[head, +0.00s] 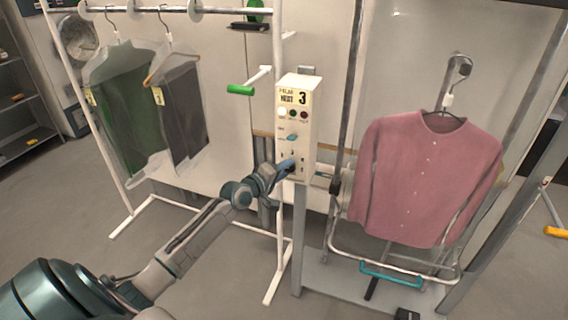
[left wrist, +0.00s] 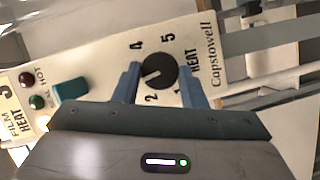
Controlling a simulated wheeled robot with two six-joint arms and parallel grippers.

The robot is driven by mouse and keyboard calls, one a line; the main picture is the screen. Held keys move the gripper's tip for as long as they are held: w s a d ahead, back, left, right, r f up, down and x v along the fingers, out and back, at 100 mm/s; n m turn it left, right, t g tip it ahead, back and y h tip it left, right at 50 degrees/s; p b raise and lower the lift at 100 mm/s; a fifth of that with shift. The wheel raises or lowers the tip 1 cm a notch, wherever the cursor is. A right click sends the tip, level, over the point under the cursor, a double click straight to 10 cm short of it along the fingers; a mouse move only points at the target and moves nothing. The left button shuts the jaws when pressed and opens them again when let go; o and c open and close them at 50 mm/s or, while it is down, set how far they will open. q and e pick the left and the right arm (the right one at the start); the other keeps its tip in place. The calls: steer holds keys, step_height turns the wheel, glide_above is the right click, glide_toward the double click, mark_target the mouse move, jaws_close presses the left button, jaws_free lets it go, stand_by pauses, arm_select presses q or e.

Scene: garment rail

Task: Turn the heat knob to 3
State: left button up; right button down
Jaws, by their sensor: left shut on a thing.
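The black heat knob (left wrist: 160,70) is on the white control box (head: 297,120), with the word HEAT beside it. Numbers 1, 2, 4 and 5 show around it; the spot between 2 and 4 is hidden behind a finger. The knob's white mark points left in the wrist view, between 2 and 4. My left gripper (left wrist: 160,86) has its blue fingers on either side of the knob, shut on it. In the head view the left gripper (head: 285,166) is at the lower front of the box. A label on the box (head: 293,98) reads FILM HEAT 3. My right gripper is out of view.
A pink shirt (head: 425,180) hangs in the metal frame at right. Bagged dark garments (head: 182,110) hang on the white rail at left. A green-ended bar (head: 241,90) sticks out beside the box.

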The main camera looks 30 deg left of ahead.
arm_select(q)
steer(key=shift+m+g+y+p, duration=0.3)
steer(key=shift+m+y+p, duration=0.1)
steer(key=shift+m+p, duration=0.4)
steer(key=o, duration=1)
steer(key=shift+d, duration=0.1)
steer(key=shift+p+v, duration=0.65)
steer(key=shift+v, duration=4.8)
